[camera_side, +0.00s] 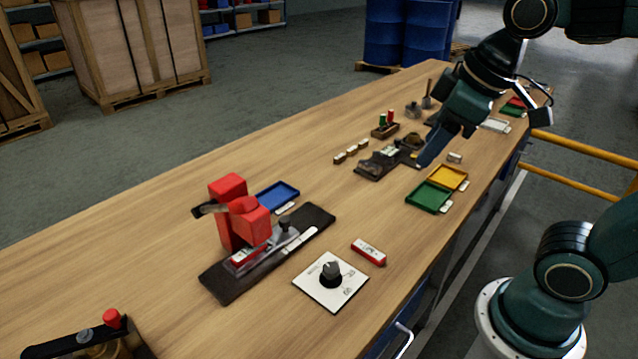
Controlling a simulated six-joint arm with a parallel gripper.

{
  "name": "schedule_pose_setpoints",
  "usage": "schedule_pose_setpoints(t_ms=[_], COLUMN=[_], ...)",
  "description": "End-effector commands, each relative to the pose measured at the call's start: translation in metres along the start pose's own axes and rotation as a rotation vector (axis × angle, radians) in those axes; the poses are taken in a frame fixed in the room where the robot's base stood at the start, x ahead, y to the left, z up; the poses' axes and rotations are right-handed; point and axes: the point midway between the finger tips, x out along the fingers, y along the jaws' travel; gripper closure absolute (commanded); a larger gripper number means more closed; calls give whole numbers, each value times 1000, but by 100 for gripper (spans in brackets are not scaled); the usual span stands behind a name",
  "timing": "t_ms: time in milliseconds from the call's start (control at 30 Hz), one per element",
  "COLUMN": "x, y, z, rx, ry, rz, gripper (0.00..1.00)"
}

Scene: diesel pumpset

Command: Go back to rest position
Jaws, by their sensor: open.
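My gripper (426,150) hangs low over the far half of the wooden workbench (140,240), at the end of my dark green arm. It is open. Its fingers are close to a dark fixture (378,163) with small parts on it, and I cannot tell whether they touch it. I see nothing held between the fingers, though part of that area is hidden by the gripper itself.
A red press (240,212) stands on a dark mat, near a dial plate (331,281) and a red-and-white block (369,251). Blue (277,196), green (429,196) and yellow (447,177) trays lie on the bench. Yellow rails (580,149) run along the right side.

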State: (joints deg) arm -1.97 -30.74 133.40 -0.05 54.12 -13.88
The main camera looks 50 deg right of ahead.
Motion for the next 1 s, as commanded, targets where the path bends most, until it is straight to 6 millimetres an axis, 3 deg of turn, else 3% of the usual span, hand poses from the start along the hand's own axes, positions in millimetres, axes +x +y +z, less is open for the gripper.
schedule_pose_setpoints(t_ms=[100,333,1000], x=[-2,-1,0], y=[-2,-6,-7], z=[22,48,54], rx=[104,243,274], ry=[35,76,84], rz=[13,24,26], gripper=[53,53,53])
